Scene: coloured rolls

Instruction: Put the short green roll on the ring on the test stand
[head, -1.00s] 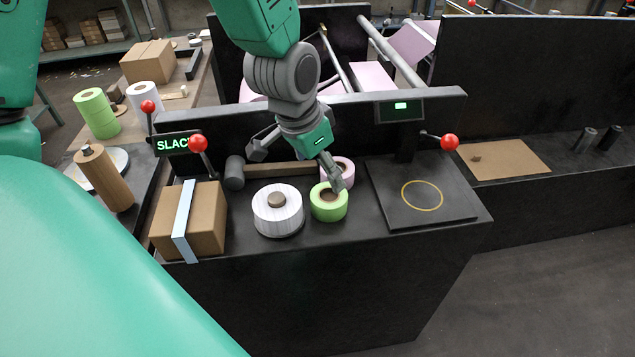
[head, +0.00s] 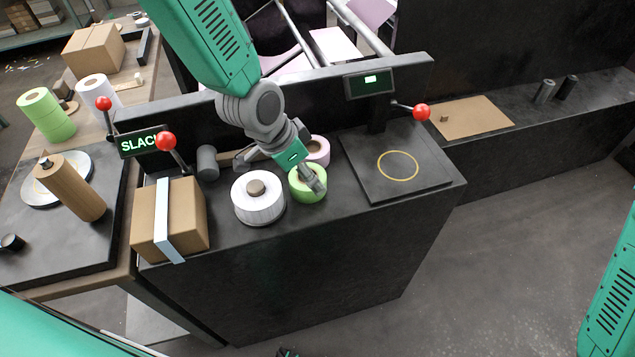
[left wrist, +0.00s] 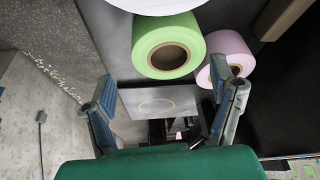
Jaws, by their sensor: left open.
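The short green roll (head: 298,190) stands on the black bench between a white roll (head: 258,208) and a pink roll (head: 318,150). It also shows in the left wrist view (left wrist: 146,52), ahead of the fingertips. My left gripper (head: 281,172) is open and empty; one finger overlaps the roll's right side in the head view, and contact is unclear. Both fingers show in the left wrist view (left wrist: 170,97). The yellow ring (head: 398,180) lies bare on the test stand (head: 430,178), right of the rolls. My right gripper is out of view.
A taped cardboard box (head: 146,220) and red-knobbed levers (head: 166,141) stand left of the rolls. A dark wall with a lit display (head: 369,88) rises behind. Another red knob (head: 421,112) sits behind the stand.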

